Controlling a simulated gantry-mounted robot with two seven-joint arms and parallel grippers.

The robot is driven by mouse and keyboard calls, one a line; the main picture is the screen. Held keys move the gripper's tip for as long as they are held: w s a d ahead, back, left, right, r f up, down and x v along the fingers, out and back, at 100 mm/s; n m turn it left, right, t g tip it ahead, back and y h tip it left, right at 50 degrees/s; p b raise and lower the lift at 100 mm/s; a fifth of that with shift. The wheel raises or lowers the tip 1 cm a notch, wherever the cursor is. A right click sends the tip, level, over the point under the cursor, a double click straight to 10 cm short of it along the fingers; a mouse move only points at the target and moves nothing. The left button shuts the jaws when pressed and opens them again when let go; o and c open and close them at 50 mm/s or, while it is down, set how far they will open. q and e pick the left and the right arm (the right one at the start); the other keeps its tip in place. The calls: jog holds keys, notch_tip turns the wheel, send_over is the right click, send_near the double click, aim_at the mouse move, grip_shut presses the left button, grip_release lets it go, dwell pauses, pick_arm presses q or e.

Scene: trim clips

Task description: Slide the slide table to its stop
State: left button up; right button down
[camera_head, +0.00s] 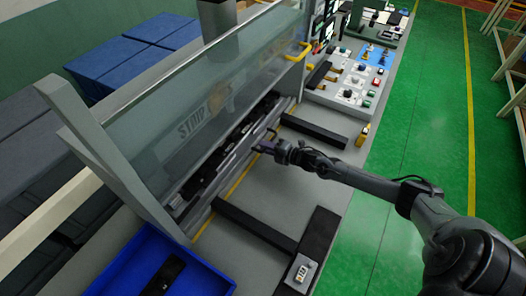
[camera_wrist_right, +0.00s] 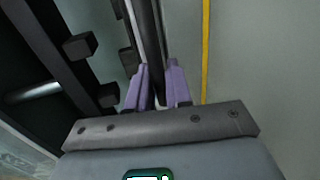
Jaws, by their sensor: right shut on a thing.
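The slide table (camera_head: 226,160) is a long, dark and grey strip with clip-like parts along it, lying at the foot of the clear guard. The bar's link to the table is hard to make out in the head view. My left gripper is not in view.
A clear guard (camera_head: 200,110) stands behind the slide table. A blue bin (camera_head: 215,279) is at the lower left. Black bars (camera_head: 257,229) lie on the grey bench, one on each side of my gripper. A control panel (camera_head: 350,82) is at the far end.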

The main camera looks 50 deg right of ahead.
jog(key=shift+f, duration=0.1)
jog(key=c, duration=1.3)
grip_release()
jog(key=shift+c, duration=0.2)
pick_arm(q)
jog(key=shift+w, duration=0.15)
pick_arm(e)
jog(key=shift+o, duration=0.6)
jog(key=shift+w, duration=0.25)
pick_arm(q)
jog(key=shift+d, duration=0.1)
pick_arm(e)
jog(key=shift+s, duration=0.1)
jog(key=shift+s, duration=0.1)
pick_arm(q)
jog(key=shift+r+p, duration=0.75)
pick_arm(e)
jog(key=v, duration=1)
jog(key=shift+s+d, duration=0.1)
jog(key=shift+s, duration=0.1)
